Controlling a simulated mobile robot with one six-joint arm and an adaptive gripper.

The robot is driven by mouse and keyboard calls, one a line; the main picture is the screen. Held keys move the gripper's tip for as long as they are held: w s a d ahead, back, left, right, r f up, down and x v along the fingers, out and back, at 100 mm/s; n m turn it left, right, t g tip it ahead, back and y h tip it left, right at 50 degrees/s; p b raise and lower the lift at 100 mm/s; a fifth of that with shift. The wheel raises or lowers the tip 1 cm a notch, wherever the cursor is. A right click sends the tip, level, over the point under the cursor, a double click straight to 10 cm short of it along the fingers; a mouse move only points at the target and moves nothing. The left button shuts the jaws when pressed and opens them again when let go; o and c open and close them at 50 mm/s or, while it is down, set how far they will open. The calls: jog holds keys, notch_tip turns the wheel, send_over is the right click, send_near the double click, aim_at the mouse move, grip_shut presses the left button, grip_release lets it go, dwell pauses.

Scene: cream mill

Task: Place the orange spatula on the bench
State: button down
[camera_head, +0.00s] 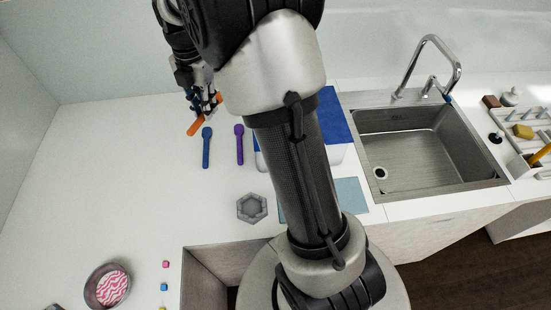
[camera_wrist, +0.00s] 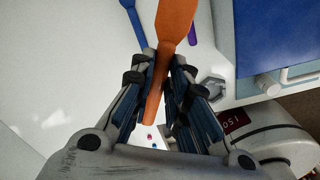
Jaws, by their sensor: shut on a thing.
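The orange spatula (camera_head: 195,127) is in my gripper (camera_head: 206,104), at the back left of the white bench (camera_head: 110,150) in the head view. In the wrist view the spatula (camera_wrist: 172,28) runs between the fingers of my gripper (camera_wrist: 163,75), which is shut on its narrow part. The broad end points away from the wrist. Whether the spatula touches the bench I cannot tell. My arm hides part of the bench's middle.
A blue spatula (camera_head: 206,147) and a purple one (camera_head: 239,144) lie close by. A grey hexagonal dish (camera_head: 252,208), a round bowl (camera_head: 107,286) and small cubes (camera_head: 165,264) lie nearer. The sink (camera_head: 425,150) is right. The left bench is clear.

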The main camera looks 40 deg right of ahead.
aim_at(223, 149)
jog(key=n, duration=0.2)
jog(key=w+d+n, duration=0.1)
jog(key=n, duration=0.1)
jog(key=d+r+n, duration=0.1)
jog(key=shift+w+d+n, duration=0.2)
jog(key=shift+n, duration=0.2)
notch_tip(223, 149, down, 20)
jog(key=b, duration=0.6)
jog(key=shift+w, duration=0.1)
jog(key=shift+r, duration=0.1)
jog(key=c, duration=2)
grip_release()
jog(key=shift+f, duration=0.2)
jog(key=o, duration=0.4)
jog(key=shift+o, duration=0.2)
